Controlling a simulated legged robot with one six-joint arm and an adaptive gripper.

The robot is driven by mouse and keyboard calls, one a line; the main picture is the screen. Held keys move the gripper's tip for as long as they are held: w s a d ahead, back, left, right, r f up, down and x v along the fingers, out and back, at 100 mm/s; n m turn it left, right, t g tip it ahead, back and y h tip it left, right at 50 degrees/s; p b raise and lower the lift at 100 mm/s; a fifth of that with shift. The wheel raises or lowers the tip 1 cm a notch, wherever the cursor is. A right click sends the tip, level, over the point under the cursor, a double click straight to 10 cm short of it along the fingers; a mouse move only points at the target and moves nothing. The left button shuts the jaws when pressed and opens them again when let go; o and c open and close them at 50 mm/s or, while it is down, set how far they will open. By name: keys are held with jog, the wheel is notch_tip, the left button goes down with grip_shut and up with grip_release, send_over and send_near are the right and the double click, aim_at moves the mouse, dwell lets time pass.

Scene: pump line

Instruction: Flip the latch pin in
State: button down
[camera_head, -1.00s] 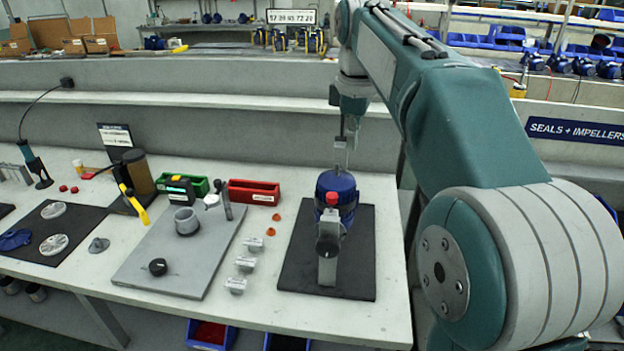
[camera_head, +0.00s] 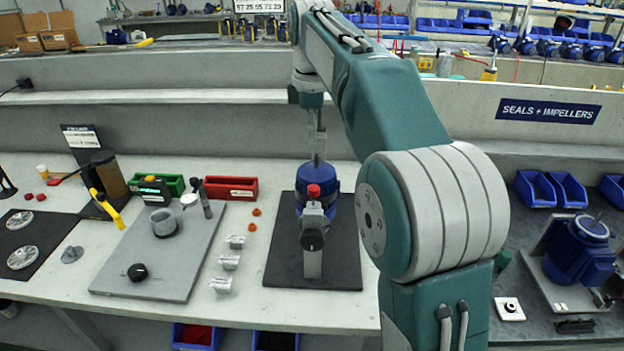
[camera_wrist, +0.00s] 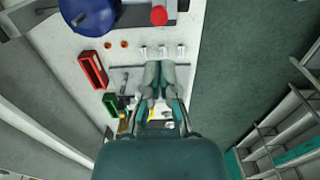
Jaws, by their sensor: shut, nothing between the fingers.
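A blue pump (camera_head: 333,199) stands on a black mat (camera_head: 345,265) on the near bench. A red knob (camera_head: 313,191) sits at its front, above a grey post (camera_head: 312,262) with a dark round part (camera_head: 312,239). In the wrist view the blue pump (camera_wrist: 88,12) and red knob (camera_wrist: 158,15) are at the top edge. My gripper (camera_head: 317,158) hangs just above and behind the pump in the head view. In the wrist view my gripper (camera_wrist: 160,66) has its fingers together and empty, apart from the knob. I cannot make out which part is the latch pin.
A grey plate (camera_head: 185,255) with a ring and black knob lies left of the mat. Small metal parts (camera_head: 229,262), a red bin (camera_head: 231,187) and a green bin (camera_head: 160,184) are nearby. Another blue pump (camera_head: 580,255) stands on the right bench.

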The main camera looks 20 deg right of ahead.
aim_at(313, 188)
notch_tip(313, 188, down, 11)
jog(key=shift+d+f, duration=0.1)
dwell(0.3)
jog(key=shift+s+f, duration=0.1)
jog(key=shift+f, duration=1.05)
